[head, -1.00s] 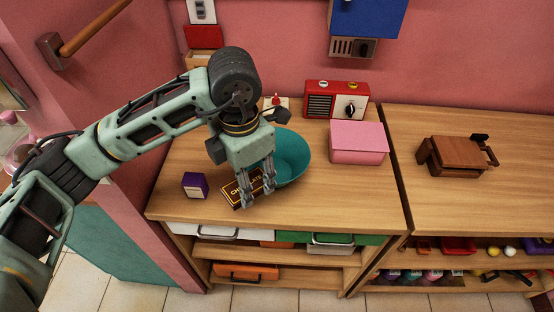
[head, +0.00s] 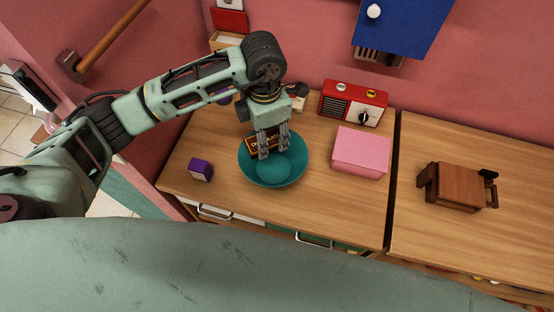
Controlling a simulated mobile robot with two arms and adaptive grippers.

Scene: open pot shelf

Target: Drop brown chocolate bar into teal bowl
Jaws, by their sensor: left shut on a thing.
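The teal bowl (head: 278,178) stands on the wooden counter in the head view. My left gripper (head: 272,155) points down over the bowl's back part and is shut on the brown chocolate bar (head: 252,145). The bar shows beside and between the fingers, with gold edging and lettering partly covered by them. I cannot tell how far the bar is above the bowl's inside. My right gripper is not in view.
A purple box (head: 201,169) stands left of the bowl. A pink box (head: 361,152) and a red radio (head: 352,103) stand to the right. A brown wooden object (head: 455,187) sits on the right counter (head: 415,235).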

